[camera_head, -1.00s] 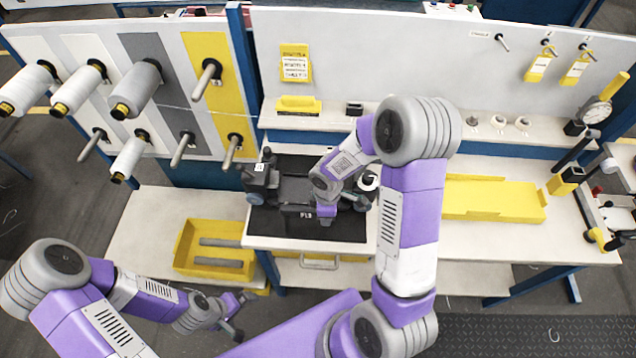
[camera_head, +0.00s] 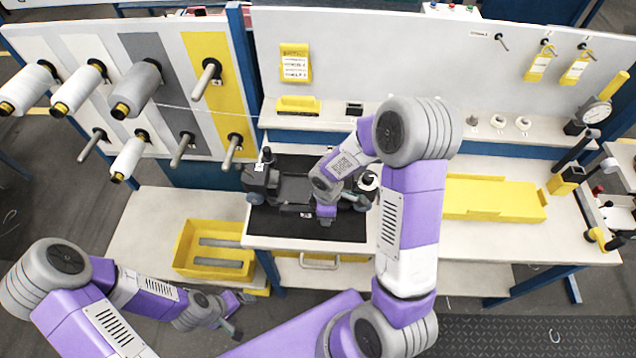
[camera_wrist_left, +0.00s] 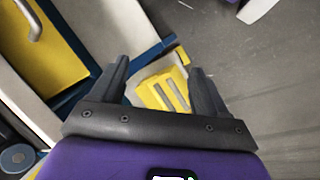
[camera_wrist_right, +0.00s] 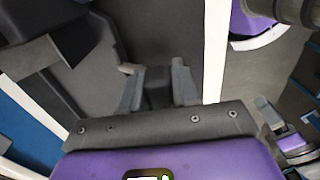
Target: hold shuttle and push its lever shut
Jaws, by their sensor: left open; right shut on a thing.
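The dark shuttle (camera_head: 293,188) lies on the black mat (camera_head: 285,229) on the bench, with rollers at its ends. My right gripper (camera_head: 326,217) reaches down at its right-hand part and is shut on it; the arm hides part of the shuttle. In the right wrist view the fingers (camera_wrist_right: 158,80) grip a dark part of the shuttle (camera_wrist_right: 95,55), and a small pale tip shows beside the left finger. I cannot tell clearly which part is the lever. My left gripper (camera_head: 234,328) is open and empty, low in front of the bench; its fingers (camera_wrist_left: 157,78) stand apart.
A yellow bin (camera_head: 181,246) with grey bars stands on the lower left shelf. A yellow tray (camera_head: 490,199) lies on the bench to the right. Spools (camera_head: 137,90) hang on the left panel. A drawer handle (camera_head: 320,262) juts from the bench front.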

